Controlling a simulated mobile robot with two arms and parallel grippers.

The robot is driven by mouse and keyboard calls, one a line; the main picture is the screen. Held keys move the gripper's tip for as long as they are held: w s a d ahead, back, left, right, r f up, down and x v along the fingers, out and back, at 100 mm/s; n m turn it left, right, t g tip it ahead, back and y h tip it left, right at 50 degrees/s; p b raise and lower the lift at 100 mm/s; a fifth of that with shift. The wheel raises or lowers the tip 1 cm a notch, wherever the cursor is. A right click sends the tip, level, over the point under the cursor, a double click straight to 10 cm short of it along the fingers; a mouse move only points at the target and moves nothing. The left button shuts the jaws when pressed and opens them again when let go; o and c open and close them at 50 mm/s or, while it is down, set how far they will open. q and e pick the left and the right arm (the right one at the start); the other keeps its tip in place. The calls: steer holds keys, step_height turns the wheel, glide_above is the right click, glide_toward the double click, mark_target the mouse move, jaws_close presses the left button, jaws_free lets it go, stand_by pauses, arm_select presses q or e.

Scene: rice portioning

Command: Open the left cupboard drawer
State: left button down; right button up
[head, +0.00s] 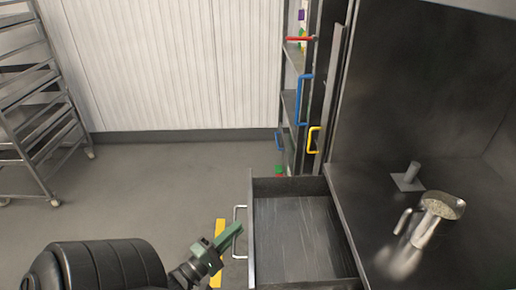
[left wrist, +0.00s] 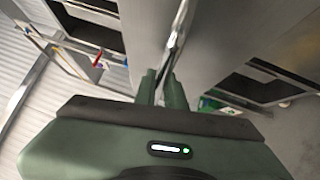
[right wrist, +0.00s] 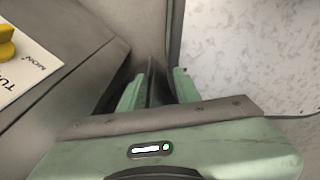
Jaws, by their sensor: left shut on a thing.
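The left cupboard drawer (head: 251,232) is pulled out from under the dark worktop in the head view. Its inside shows grey and empty. The drawer's metal handle (head: 236,211) is on its left-facing front. My left gripper (head: 237,229) is shut on this handle. In the left wrist view its two green fingers (left wrist: 163,88) are close together around the metal bar (left wrist: 175,45). My right gripper is not in the head view. In the right wrist view its green fingers (right wrist: 157,90) stand apart beside dark surfaces, with a dark edge between them.
A metal scoop (head: 425,228) with rice and a small grey stand (head: 408,178) are on the worktop (head: 375,215). A shelf unit with coloured handles (head: 305,95) stands behind the drawer. A wheeled rack (head: 35,110) is at the far left. The floor between is clear.

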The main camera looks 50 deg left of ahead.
arm_select(q)
steer(key=shift+s+a, duration=0.8)
steer(key=shift+s, duration=0.2)
steer(key=c, duration=1.5)
jaws_free()
steer(key=s+f+b, duration=0.1)
steer(key=s, duration=0.6)
steer(key=shift+s+d, duration=0.25)
steer(key=shift+s, duration=0.05)
steer(key=shift+f, duration=0.1)
